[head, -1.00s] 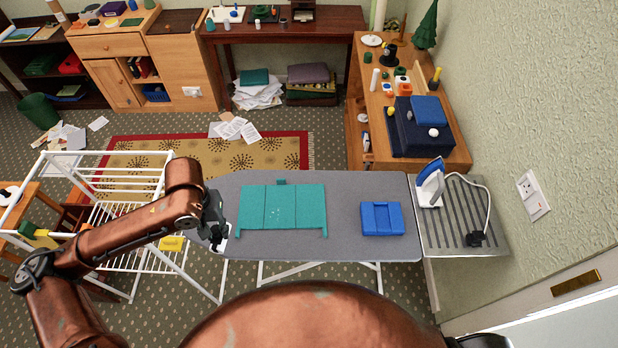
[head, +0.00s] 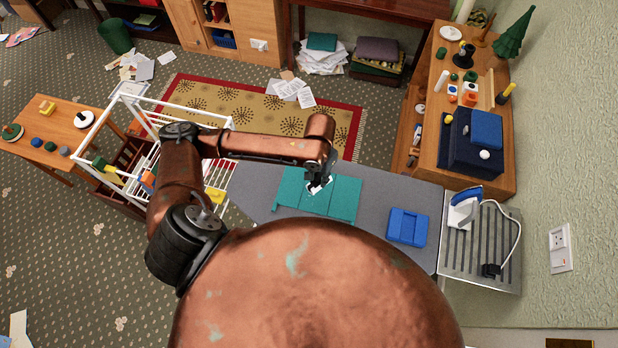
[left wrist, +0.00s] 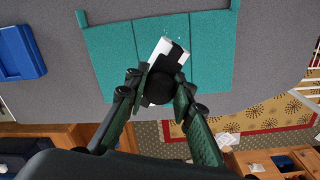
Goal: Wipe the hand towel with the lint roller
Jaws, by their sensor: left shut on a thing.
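The teal hand towel (head: 343,200) lies spread in panels on the grey ironing board. It also shows in the left wrist view (left wrist: 112,52), with a few pale specks near its middle. My left gripper (head: 318,178) is over the towel's middle, shut on the lint roller (left wrist: 166,52). The roller has a white head and a dark handle, and the handle is between the fingertips (left wrist: 158,84). The roller head lies over the towel; I cannot tell whether it touches. In the head view the gripper hides most of the roller. My right gripper is not in view.
A folded blue cloth (head: 408,227) lies on the grey ironing board (head: 384,190), right of the towel. An iron (head: 464,208) stands on the metal rest at the board's right end. A white drying rack (head: 100,118) stands left. A wooden cabinet (head: 490,175) is behind on the right.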

